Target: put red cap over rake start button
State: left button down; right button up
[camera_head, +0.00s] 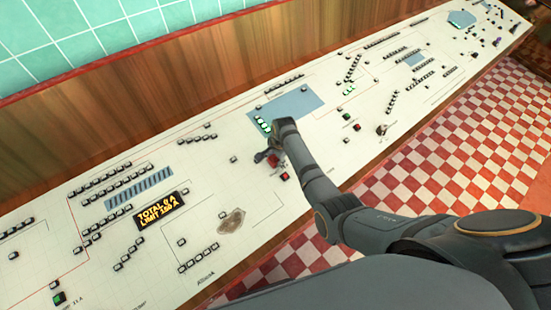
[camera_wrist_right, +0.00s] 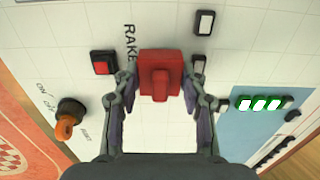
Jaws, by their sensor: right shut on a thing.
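My right gripper (camera_wrist_right: 160,88) is shut on the red cap (camera_wrist_right: 160,75), with one finger on each side of it. In the head view the right gripper (camera_head: 268,157) is low over the white panel. Beside the cap, on its left in the wrist view, is a square red button (camera_wrist_right: 103,63) in a dark frame; it also shows in the head view (camera_head: 284,176). I cannot tell which button is the rake start button, or whether the cap touches the panel. My left gripper is not in view.
Two pale buttons in black frames, an upper one (camera_wrist_right: 204,22) and a lower one (camera_wrist_right: 198,63), are right of the cap. An orange-black ON/OFF knob (camera_wrist_right: 68,118) is lower left. Lit green buttons (camera_wrist_right: 265,103) are on a blue patch. A lit display (camera_head: 160,210) is farther left.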

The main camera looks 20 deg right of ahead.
jog(key=shift+w+f+b, duration=0.1)
jog(key=shift+f+b, duration=0.45)
jog(key=shift+f, duration=0.05)
jog(key=o, duration=1)
jog(key=r+p, duration=0.1)
jog(key=p, duration=0.1)
jog(key=r+p, duration=0.1)
jog(key=r, duration=0.1)
jog(key=shift+s+p, duration=0.3)
jog(key=shift+p, duration=0.1)
jog(key=shift+d+r, duration=0.1)
jog(key=shift+s+d+r, duration=0.1)
jog(key=shift+s+r, duration=0.15)
jog(key=shift+r, duration=0.95)
jog(key=shift+s+r, duration=0.2)
jog(key=shift+r, duration=0.95)
